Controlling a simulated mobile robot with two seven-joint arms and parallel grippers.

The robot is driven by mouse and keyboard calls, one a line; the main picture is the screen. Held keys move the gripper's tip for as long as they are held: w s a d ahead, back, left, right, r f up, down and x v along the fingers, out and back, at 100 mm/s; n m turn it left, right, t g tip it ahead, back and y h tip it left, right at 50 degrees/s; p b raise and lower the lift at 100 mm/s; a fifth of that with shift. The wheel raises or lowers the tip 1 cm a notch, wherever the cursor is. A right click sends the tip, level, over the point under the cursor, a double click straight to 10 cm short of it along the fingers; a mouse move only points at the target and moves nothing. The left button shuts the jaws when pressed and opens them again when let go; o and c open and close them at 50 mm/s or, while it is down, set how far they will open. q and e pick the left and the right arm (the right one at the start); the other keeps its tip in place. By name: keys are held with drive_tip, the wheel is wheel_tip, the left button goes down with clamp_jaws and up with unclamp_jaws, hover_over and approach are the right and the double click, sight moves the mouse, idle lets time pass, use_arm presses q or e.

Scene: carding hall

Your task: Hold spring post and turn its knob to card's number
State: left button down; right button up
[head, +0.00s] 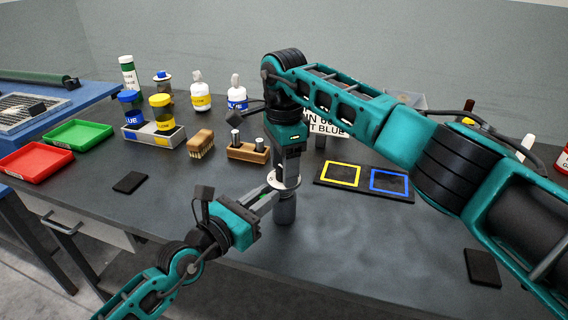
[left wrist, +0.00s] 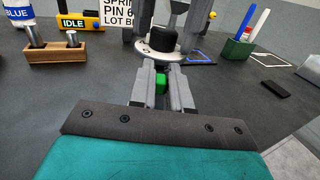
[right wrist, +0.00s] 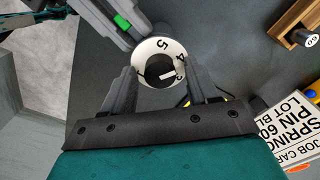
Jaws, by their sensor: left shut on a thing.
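The spring post (head: 285,209) stands upright on the dark bench. My left gripper (head: 272,201) is shut on the post from the left; the green pad between its fingers shows in the left wrist view (left wrist: 160,82). The black knob (right wrist: 160,70) sits on a white numbered dial (right wrist: 149,47) with 5, 4 and part of another figure visible. My right gripper (right wrist: 162,78) points down over the post, open, its fingers either side of the knob with gaps. The job card (right wrist: 298,122) reads SPRING PIN 60 and LOT BL; the rest is cut off.
A wooden block with metal pins (head: 247,153) and a brush (head: 201,144) stand behind the post. A mat with yellow and blue squares (head: 364,197) lies to the right. Red (head: 36,163) and green (head: 78,135) trays are at left. The front bench is mostly clear.

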drive_tip(key=c, duration=0.9)
drive_tip(key=shift+c, duration=0.2)
drive_tip(key=shift+m, duration=0.4)
drive_tip(key=m, duration=0.3)
drive_tip(key=shift+m, duration=0.4)
drive_tip(key=m, duration=0.4)
drive_tip(key=shift+m, duration=0.3)
drive_tip(key=m, duration=1)
drive_tip(key=shift+m, duration=2.2)
